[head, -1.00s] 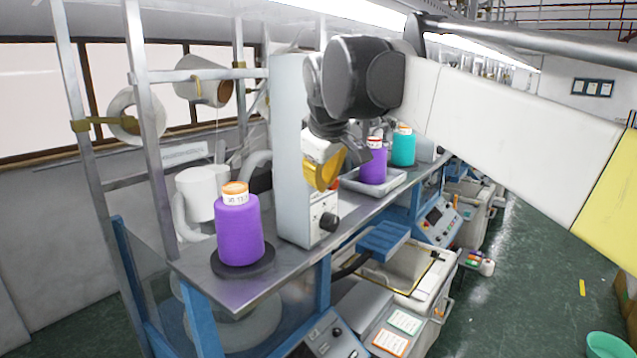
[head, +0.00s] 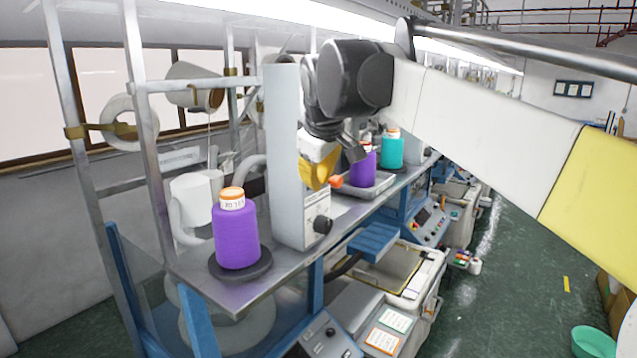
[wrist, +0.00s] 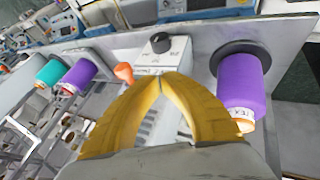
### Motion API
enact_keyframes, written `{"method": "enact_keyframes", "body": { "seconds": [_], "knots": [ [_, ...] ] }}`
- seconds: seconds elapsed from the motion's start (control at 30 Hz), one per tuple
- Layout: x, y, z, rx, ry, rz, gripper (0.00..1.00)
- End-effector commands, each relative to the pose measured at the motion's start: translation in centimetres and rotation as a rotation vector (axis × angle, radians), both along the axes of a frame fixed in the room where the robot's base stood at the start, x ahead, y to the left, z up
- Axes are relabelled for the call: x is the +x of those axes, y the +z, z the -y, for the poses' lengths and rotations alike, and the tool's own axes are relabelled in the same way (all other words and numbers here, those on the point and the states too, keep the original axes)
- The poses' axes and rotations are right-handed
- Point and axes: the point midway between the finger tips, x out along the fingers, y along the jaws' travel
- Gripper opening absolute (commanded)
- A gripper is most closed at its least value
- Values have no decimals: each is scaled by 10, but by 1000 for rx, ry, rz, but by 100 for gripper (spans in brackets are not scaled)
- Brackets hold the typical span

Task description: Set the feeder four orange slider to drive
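The orange slider (head: 336,182) is a small knob on the feeder unit (head: 303,218), a pale upright box with a black dial (head: 322,224). My gripper (head: 318,186), with yellow fingers, is at the upper front of the unit, just left of the slider. In the wrist view, the fingertips of my gripper (wrist: 161,77) meet with nothing visible between them. The orange slider (wrist: 124,73) shows left of the fingers, close to the left one; I cannot tell whether they touch. The black dial (wrist: 160,43) lies beyond the fingertips. The panel labels are too small to read.
A purple yarn cone (head: 236,235) stands on the metal shelf (head: 225,290) left of the unit. Another purple cone (head: 362,168) and a teal cone (head: 391,150) stand behind it. Metal posts (head: 145,130) rise at left.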

Motion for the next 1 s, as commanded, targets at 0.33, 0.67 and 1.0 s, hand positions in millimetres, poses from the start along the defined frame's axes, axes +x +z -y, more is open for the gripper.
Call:
{"method": "enact_keyframes", "body": {
  "seconds": [0.33,0.67,1.0],
  "knots": [
    [-41,59,4,-1,1,0,0],
    [-52,74,5,0,0,0,0],
    [-55,54,11,11,-20,-2,0]
  ]
}}
